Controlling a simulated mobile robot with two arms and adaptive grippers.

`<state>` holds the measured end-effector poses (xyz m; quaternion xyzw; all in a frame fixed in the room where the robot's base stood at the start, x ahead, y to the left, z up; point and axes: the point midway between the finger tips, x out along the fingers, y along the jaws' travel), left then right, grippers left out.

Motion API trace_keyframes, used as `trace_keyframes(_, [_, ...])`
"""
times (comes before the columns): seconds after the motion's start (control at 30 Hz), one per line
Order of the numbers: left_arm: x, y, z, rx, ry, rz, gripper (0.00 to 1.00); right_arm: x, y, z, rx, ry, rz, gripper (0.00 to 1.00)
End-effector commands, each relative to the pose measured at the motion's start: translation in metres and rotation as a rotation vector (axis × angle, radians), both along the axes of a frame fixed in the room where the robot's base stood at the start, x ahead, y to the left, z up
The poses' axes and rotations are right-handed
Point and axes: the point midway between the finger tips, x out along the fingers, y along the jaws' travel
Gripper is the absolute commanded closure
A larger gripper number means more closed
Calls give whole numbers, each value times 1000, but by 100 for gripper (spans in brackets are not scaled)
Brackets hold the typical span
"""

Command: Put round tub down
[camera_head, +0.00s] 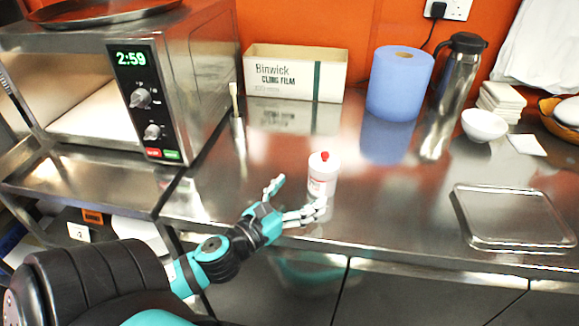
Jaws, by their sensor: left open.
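The round tub (322,172) is white with a red knob on top and some red print. It appears to stand upright on the steel counter, near its front edge. My left gripper (293,197) is open at the tub's lower left. One finger is raised on the left, and the other reaches right, in front of the tub's base. The base is partly hidden by that finger, so I cannot tell whether they touch. My right gripper is not in view.
A cling film box (295,75), a blue paper roll (399,85) and a steel flask (457,80) stand at the back. A microwave (205,70) is at left. A flat metal tray (512,216) lies at right. The counter between tub and tray is clear.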

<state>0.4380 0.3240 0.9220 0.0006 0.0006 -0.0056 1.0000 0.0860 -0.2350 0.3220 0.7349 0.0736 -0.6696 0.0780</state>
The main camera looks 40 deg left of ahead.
Motion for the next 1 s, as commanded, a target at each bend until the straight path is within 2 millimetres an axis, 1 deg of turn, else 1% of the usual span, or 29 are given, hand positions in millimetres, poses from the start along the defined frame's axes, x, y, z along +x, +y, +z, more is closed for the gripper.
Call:
trace_keyframes(0.03, [-9, 0, -3, -3, 2, 1, 9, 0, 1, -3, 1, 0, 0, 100])
trace_keyframes(0.1, [-16, 0, -2, -3, 2, 2, 9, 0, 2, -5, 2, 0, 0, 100])
trace_keyframes(0.3, [-28, 0, 0, 0, 0, 0, 9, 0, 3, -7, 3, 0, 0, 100])
trace_keyframes(1.0, [-28, 0, 0, 0, -1, 0, 9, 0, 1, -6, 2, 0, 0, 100])
